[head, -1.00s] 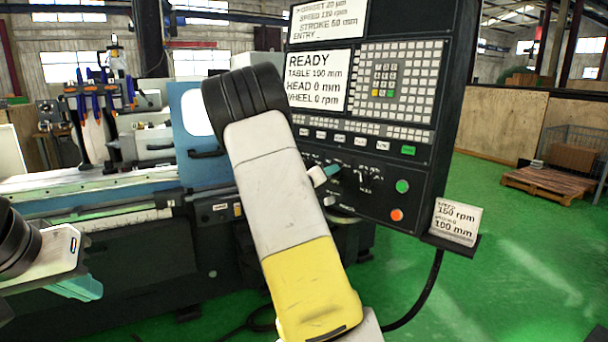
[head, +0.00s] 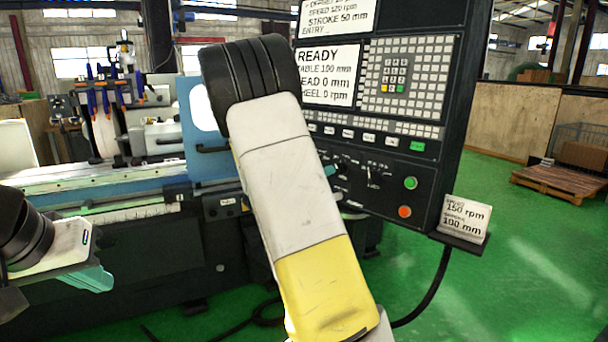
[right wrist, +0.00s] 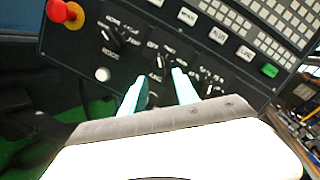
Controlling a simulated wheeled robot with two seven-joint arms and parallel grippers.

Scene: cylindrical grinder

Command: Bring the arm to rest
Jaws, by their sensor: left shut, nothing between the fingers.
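My right arm crosses the middle of the head view in front of the control panel (head: 450,75), hiding part of it. Most of my right gripper is hidden behind this arm; a bit of teal finger (head: 330,170) shows by the panel's knobs. In the right wrist view my right gripper (right wrist: 160,88) has two teal fingers apart with nothing seen between them, in front of the row of black selector knobs (right wrist: 165,60). Whether they touch the panel I cannot tell. My left gripper (head: 98,278) is shut and empty at the lower left, in front of the grinder (head: 140,255).
The panel screen (head: 330,75) reads READY. A red emergency button (right wrist: 65,12) sits at the panel's corner in the wrist view. A small card (head: 464,217) stands on a ledge at the panel's lower right. Green floor (head: 530,270) is open to the right; a pallet (head: 555,182) lies further back.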

